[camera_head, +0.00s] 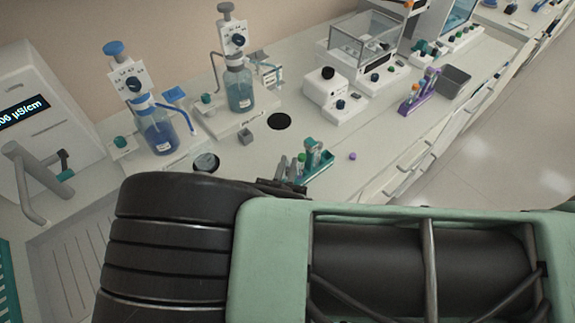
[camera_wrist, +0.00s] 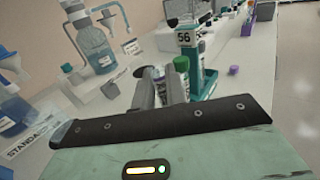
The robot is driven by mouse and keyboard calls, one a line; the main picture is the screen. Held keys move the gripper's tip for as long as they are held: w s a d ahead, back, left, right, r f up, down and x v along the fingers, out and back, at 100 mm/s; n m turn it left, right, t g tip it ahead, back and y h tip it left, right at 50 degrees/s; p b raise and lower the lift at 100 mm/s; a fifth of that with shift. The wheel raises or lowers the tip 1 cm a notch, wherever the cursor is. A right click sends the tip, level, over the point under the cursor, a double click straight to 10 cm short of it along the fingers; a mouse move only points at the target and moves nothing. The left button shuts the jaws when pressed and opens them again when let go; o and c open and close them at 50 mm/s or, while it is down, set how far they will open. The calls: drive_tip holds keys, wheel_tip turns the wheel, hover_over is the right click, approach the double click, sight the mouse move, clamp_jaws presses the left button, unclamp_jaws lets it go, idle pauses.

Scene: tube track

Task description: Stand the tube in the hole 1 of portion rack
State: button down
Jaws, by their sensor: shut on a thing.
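My gripper (camera_wrist: 160,82) reaches over the bench with its two grey fingers close together, shut on a tube that they mostly hide. In the head view my gripper (camera_head: 287,170) shows only as small fingertips past my dark wrist. A green-capped tube top (camera_wrist: 181,64) shows just beside the right finger; I cannot tell whether it is the held one. A teal rack (camera_wrist: 205,80) with a tag reading 56 stands close beyond and right of the fingers. It also shows in the head view (camera_head: 320,163). Its holes are not clear to me.
A purple rack (camera_head: 416,100) with several tubes stands farther right, by a grey bin (camera_head: 453,80). Two dispenser bottles (camera_head: 158,130) (camera_head: 239,88) stand at the back left. A small purple cap (camera_head: 352,156) lies near the bench's front edge. Bare bench lies around it.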

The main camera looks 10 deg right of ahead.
drive_tip(key=shift+f+b, duration=0.3)
drive_tip(key=shift+f, duration=0.15)
drive_tip(key=shift+f, duration=0.25)
idle(0.4)
drive_tip(key=c, duration=1.4)
unclamp_jaws()
drive_tip(key=shift+o, duration=0.2)
